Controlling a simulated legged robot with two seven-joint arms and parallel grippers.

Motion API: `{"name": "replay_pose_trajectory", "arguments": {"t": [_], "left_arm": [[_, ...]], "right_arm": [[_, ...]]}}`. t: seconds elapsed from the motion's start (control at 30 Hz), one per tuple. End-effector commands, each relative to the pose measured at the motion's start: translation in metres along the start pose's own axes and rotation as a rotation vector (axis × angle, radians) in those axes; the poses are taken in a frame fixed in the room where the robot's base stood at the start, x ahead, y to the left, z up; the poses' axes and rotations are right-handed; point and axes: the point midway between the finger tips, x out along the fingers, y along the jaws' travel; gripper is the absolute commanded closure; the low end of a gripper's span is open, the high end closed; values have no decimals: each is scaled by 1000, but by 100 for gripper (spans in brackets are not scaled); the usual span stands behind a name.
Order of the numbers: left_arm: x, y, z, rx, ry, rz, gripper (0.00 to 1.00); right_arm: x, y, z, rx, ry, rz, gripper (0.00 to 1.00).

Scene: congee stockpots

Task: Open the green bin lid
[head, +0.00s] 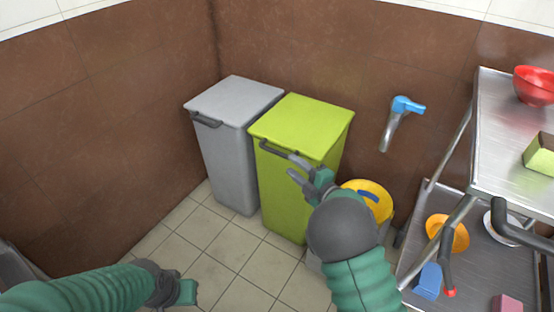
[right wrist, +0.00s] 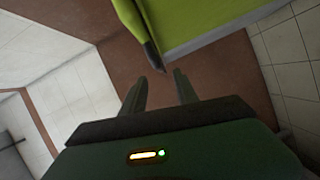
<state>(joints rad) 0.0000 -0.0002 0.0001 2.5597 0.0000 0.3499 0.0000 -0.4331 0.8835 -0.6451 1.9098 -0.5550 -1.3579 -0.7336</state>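The green bin (head: 285,195) stands against the brown wall, and its flat green lid (head: 303,123) is down. A dark handle (head: 273,150) runs along the lid's front edge. My right gripper (head: 296,168) is open and empty just off the right end of that handle. In the right wrist view, the gripper's two fingers (right wrist: 163,82) are apart, and the handle's end (right wrist: 152,52) is just beyond them. I cannot tell whether they touch it. My left gripper (head: 187,291) is low at the bottom left, away from the bin; its fingers are unclear.
A grey bin (head: 228,160) stands close on the green bin's left. A yellow bucket (head: 378,200) is behind my right arm. A metal rack (head: 510,150) with bowls and sponges fills the right side. A blue-handled tap (head: 405,105) is on the wall. The tiled floor in front is clear.

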Motion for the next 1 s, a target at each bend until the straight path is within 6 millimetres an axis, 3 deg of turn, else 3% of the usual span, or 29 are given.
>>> {"name": "replay_pose_trajectory", "arguments": {"t": [0.1, 0.3, 0.47, 0.7, 1.0], "left_arm": [[20, 0, 5, 0, -1, 0, 100], [36, 0, 9, 0, -1, 0, 100], [40, 0, 10, 0, -1, 0, 100], [39, 0, 9, 0, -1, 0, 100], [39, 0, 9, 0, 0, 0, 100]], "right_arm": [[33, -6, 0, -2, 4, 3, 64], [75, -4, 1, -1, 1, 1, 64], [90, -1, 0, 1, 0, 2, 64], [91, 1, 0, 3, -2, 1, 64], [91, 0, 0, 3, -2, 1, 100]]}}
